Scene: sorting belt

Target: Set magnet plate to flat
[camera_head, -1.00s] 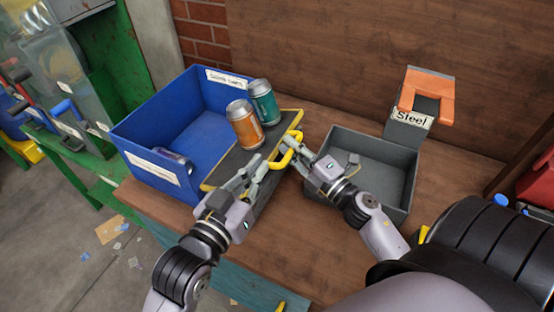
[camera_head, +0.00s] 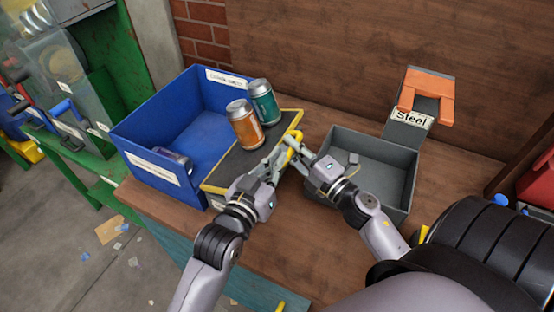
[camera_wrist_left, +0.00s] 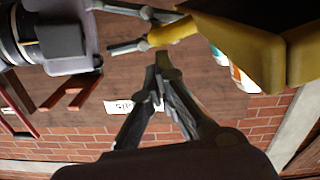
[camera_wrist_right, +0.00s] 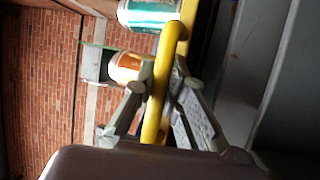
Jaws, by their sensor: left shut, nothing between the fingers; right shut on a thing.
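A dark plate with yellow edges (camera_head: 231,166), seemingly the magnet plate, lies beside the blue bin. An orange can (camera_head: 245,126) and a teal can (camera_head: 263,102) stand on it. Whether the plate is exactly level I cannot tell. A yellow handle (camera_head: 297,135) is on its right edge. My right gripper (camera_head: 299,150) is shut on this handle; the right wrist view shows the handle (camera_wrist_right: 157,100) between its fingers. My left gripper (camera_head: 279,152) is shut and empty beside the handle; its fingertips (camera_wrist_left: 163,60) meet near the plate's yellow edge (camera_wrist_left: 240,45) in the left wrist view.
The blue bin (camera_head: 146,134) at the left holds a dark can (camera_head: 172,158). A grey bin (camera_head: 403,182) stands right of my right gripper, with a "Steel" sign (camera_head: 411,117) and orange piece (camera_head: 427,98) behind it. Bare wooden bench (camera_head: 272,240) lies in front.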

